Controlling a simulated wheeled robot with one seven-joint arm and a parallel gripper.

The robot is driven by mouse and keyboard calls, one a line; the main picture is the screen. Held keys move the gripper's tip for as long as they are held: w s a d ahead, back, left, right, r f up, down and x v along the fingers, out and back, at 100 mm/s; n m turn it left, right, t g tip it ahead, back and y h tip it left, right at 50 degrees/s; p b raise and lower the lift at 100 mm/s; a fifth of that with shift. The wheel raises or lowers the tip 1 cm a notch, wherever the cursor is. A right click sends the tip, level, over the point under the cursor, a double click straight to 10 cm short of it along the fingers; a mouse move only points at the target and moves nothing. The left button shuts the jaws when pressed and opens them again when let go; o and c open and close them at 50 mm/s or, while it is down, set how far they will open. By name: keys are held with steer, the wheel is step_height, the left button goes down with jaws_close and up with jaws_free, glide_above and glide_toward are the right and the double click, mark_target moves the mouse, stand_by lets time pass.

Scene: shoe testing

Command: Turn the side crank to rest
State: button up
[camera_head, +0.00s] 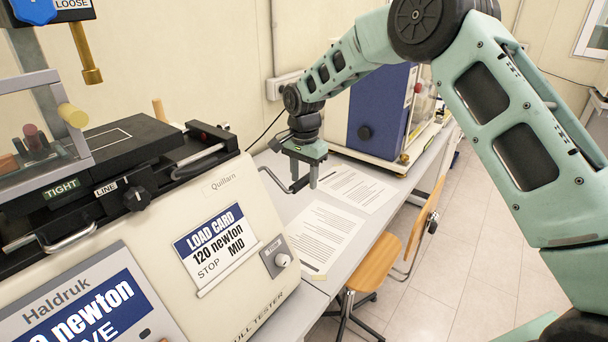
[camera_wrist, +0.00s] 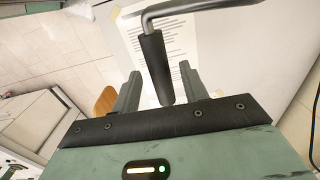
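The side crank (camera_head: 275,178) is a bent grey rod coming out of the right side of the cream pull tester (camera_head: 165,245). In the wrist view the crank's black handle (camera_wrist: 155,66) hangs from the bent metal rod. My gripper (camera_head: 304,176) is over the crank, pointing down. In the wrist view my gripper (camera_wrist: 160,74) is open, with the handle's lower end between its two fingers and a visible gap on each side.
Printed sheets (camera_head: 323,236) lie on the grey bench beside the tester. A blue and white machine (camera_head: 378,110) stands behind my gripper. A wooden chair (camera_head: 376,263) is at the bench's front edge. A load card (camera_head: 217,246) is on the tester's front.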

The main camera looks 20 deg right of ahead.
jaws_close()
steer(key=shift+f, duration=0.1)
steer(key=f+t+b, duration=0.1)
steer(key=b, duration=0.2)
steer(key=shift+w+a+f+y, duration=0.1)
steer(key=shift+w+f+y, duration=0.05)
steer(key=shift+y, duration=0.25)
steer(key=t+b, duration=0.1)
steer(key=b, duration=0.2)
steer(key=f+y+b, duration=0.1)
steer(key=b, duration=0.2)
steer(key=shift+w+a+f+t, duration=0.2)
steer(key=shift+w+f+t, duration=0.1)
steer(key=shift+t, duration=0.1)
steer(key=w+a+t+y+b, duration=0.1)
steer(key=b, duration=0.4)
steer(key=w+a+f+t+y+b, duration=0.1)
steer(key=t+b, duration=0.1)
steer(key=b, duration=0.4)
steer(key=w+f+t+y+b, duration=0.1)
steer(key=t+y+b, duration=0.1)
steer(key=b, duration=0.4)
steer(key=shift+w+a, duration=0.35)
steer(key=shift+a, duration=0.05)
